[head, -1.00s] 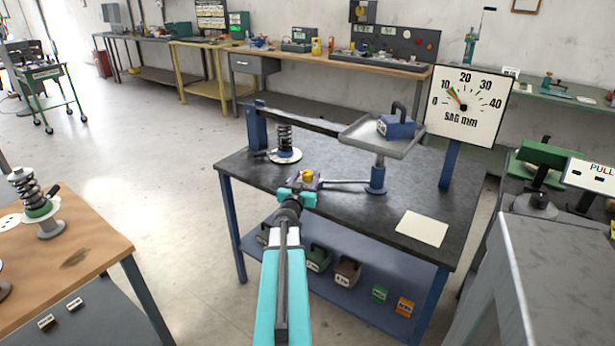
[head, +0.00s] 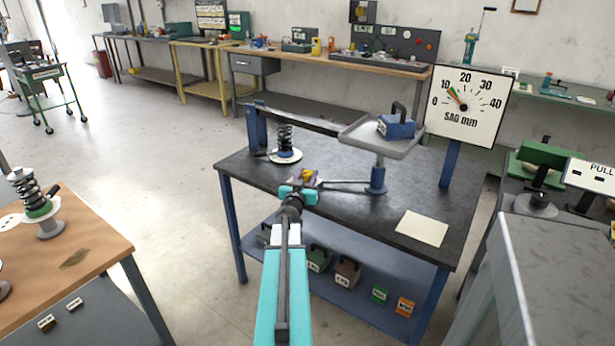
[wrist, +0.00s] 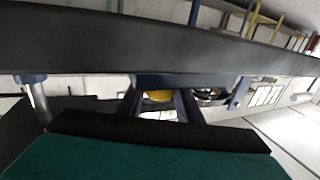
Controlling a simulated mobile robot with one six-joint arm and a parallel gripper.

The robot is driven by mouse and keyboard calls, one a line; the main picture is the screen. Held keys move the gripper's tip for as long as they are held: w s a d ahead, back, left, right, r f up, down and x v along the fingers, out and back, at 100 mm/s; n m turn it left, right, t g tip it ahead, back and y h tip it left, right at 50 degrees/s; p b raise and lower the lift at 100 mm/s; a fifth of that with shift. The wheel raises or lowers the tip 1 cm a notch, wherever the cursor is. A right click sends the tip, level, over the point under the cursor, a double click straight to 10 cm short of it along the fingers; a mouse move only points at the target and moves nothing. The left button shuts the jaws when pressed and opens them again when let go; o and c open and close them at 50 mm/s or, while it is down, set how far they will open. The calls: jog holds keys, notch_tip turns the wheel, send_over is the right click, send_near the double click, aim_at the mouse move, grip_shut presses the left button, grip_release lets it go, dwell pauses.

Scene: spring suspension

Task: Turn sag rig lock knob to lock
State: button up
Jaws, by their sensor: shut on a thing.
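The sag rig stands on a dark bench (head: 330,220), with a beam (head: 310,123), a spring (head: 285,140), a weight tray (head: 362,141) and a dial marked "SAG mm" (head: 466,105). The yellow lock knob (head: 307,174) is at the front of the rig, beside a thin rod. My gripper (head: 308,179) is shut on the knob and partly hides it. In the wrist view the yellow knob (wrist: 158,97) shows between my fingers. The dial needle points near 10. The knob's lock marking cannot be made out.
A blue weight (head: 396,127) sits on the tray. A pale sheet (head: 421,228) lies at the bench's front right. Several weights stand on the lower shelf (head: 345,262). A wooden table (head: 75,245) is at left, a grey bench (head: 555,260) at right.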

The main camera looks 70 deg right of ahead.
aim_at(307, 179)
jog(key=shift+f+t+b, duration=0.1)
jog(key=shift+t+b, duration=0.3)
jog(key=shift+b, duration=0.4)
jog(key=n+t+b, duration=0.1)
jog(key=b, duration=0.3)
jog(key=n+t+b, duration=0.1)
jog(key=b, duration=0.3)
jog(key=shift+w+d+r+y+b, duration=0.2)
jog(key=shift+r+y+b, duration=0.1)
jog(key=shift+b, duration=0.05)
jog(key=b, duration=0.2)
jog(key=t+b, duration=0.1)
jog(key=b, duration=0.2)
jog(key=shift+s+a+f+n+t, duration=0.1)
jog(key=shift+a+f+n+t, duration=0.05)
jog(key=shift+n+t, duration=0.2)
jog(key=shift+f, duration=0.15)
jog(key=o, duration=1)
jog(key=shift+s+a, duration=0.1)
jog(key=shift+o, duration=0.2)
jog(key=shift+s+a, duration=0.1)
jog(key=shift+a, duration=0.05)
jog(key=shift+b+v, duration=0.35)
jog(key=shift+v, duration=2.3)
jog(key=shift+a+b, duration=0.25)
jog(key=shift+b, duration=0.85)
